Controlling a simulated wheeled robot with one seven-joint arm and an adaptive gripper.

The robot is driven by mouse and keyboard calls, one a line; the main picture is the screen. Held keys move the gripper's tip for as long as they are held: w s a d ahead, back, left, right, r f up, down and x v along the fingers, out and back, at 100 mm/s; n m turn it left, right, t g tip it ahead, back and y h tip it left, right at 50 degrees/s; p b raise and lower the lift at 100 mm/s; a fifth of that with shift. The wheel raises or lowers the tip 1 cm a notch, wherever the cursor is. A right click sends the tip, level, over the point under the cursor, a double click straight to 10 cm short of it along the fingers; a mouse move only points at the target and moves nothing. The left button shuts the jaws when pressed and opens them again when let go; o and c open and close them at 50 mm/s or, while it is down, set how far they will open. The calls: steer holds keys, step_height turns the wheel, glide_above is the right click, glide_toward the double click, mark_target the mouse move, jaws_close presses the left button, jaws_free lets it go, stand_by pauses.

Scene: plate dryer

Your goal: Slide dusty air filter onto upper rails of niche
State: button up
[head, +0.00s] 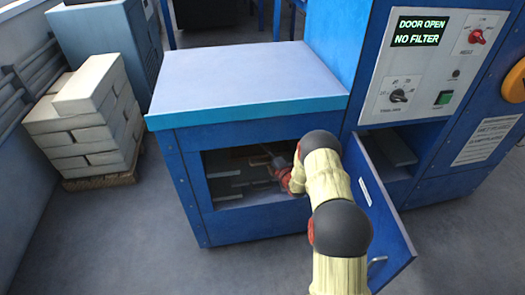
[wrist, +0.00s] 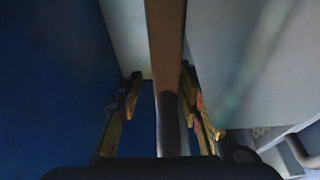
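My gripper (head: 270,164) is at the open front of the dark niche (head: 222,162) in the low blue cabinet, with my arm reaching in from the lower right. In the wrist view my gripper (wrist: 160,85) has its fingers apart. A long brown bar (wrist: 165,35) and a dark grey rounded piece (wrist: 169,115) lie between them, nearer the right finger. A gap shows on the left side. I cannot tell whether the bar belongs to the dusty air filter. Several grey pieces (head: 228,198) show inside the niche; the rails are not clear.
An open blue door (head: 385,215) with a handle stands close to the right of my arm. The panel display (head: 418,31) reads DOOR OPEN, NO FILTER. A pallet stack of pale bricks (head: 85,120) stands left. The cabinet top (head: 250,75) and front floor (head: 200,265) are clear.

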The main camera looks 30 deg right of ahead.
steer(key=shift+f, duration=0.1)
steer(key=s+d, duration=0.1)
steer(key=s, duration=1.1)
stand_by(0.4)
